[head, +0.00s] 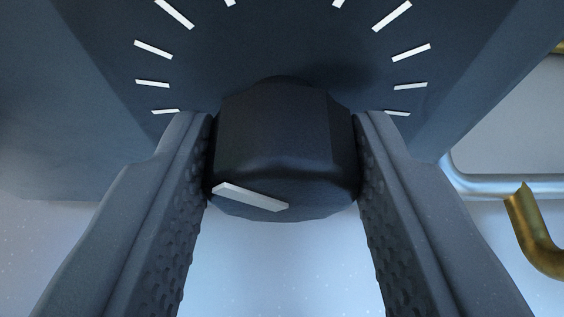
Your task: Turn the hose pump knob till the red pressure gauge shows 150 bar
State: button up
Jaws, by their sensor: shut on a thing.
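The black knob (272,135) fills the middle of the head view, in front of a dark panel (285,45) with white scale ticks. A white pointer mark (250,196) lies on the knob's front face, slanting down to the right, with its left end near the left finger. My gripper (283,165) is shut on the knob, one textured finger against each side. The red pressure gauge is not in view, so its reading cannot be seen.
A brass-coloured bent pipe (540,245) stands at the lower right. A pale rounded frame edge (510,187) lies behind it at the right. The pale area below the knob between my fingers looks clear.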

jog(key=shift+f+m+y, duration=0.1)
jog(key=shift+m+y, duration=0.2)
dwell(0.4)
jog(key=o, duration=1)
jog(key=shift+v, duration=1.1)
jog(key=shift+p+v, duration=1.15)
jog(key=shift+v, duration=4.6)
jog(key=shift+d, duration=0.1)
